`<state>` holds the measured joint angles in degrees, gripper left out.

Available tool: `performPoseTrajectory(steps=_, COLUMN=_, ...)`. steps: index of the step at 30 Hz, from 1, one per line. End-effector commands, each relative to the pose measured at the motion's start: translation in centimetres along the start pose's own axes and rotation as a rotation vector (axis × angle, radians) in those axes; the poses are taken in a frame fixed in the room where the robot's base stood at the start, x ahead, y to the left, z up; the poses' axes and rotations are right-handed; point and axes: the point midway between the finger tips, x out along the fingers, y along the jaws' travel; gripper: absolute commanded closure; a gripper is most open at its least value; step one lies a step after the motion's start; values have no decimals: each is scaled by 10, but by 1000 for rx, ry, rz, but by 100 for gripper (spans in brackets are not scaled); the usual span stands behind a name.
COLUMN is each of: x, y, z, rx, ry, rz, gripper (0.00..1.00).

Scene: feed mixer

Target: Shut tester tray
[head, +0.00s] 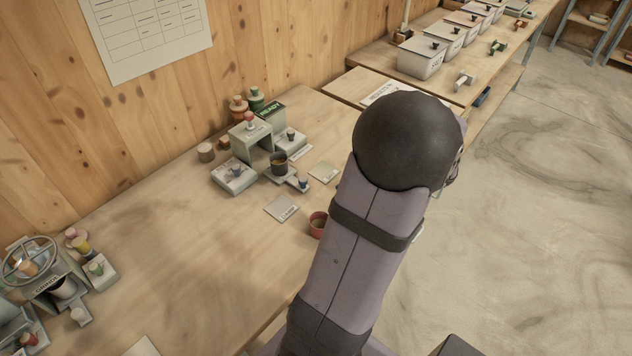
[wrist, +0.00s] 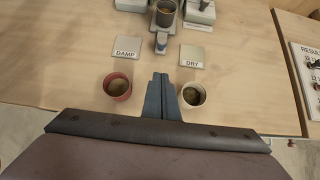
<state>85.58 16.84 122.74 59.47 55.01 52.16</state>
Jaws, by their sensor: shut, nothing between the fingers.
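The tester (head: 258,150) is a pale grey-green machine near the wall in the head view. Its tray (head: 297,182) sticks out at the front, with a dark cup (head: 279,162) standing at its inner end and a small blue-grey knob (head: 302,183) at its outer end. In the wrist view the tray (wrist: 161,50) is at top centre, with the knob (wrist: 161,39) in front of the cup (wrist: 166,13). My gripper (wrist: 160,76) is shut and empty, apart from the tray and on its near side. In the head view my arm hides the gripper.
A red cup (wrist: 117,86) and a cream cup (wrist: 192,94) stand on either side of my fingers. The DAMP card (wrist: 127,48) and DRY card (wrist: 191,56) flank the tray. A results board (wrist: 308,62) is at right. A wheeled machine (head: 45,280) stands far left.

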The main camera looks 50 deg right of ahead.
Motion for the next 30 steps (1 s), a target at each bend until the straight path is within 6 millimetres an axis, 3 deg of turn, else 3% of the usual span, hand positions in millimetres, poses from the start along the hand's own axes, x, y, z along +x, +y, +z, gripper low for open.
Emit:
performPoseTrajectory(steps=15, x=87, y=2, z=2, rx=-2, ry=2, rz=5, gripper=100)
performPoseTrajectory(steps=21, x=102, y=1, z=21, rx=-3, ry=1, rz=3, gripper=100)
performPoseTrajectory(steps=30, x=112, y=0, z=28, rx=-2, ry=1, rz=0, gripper=100)
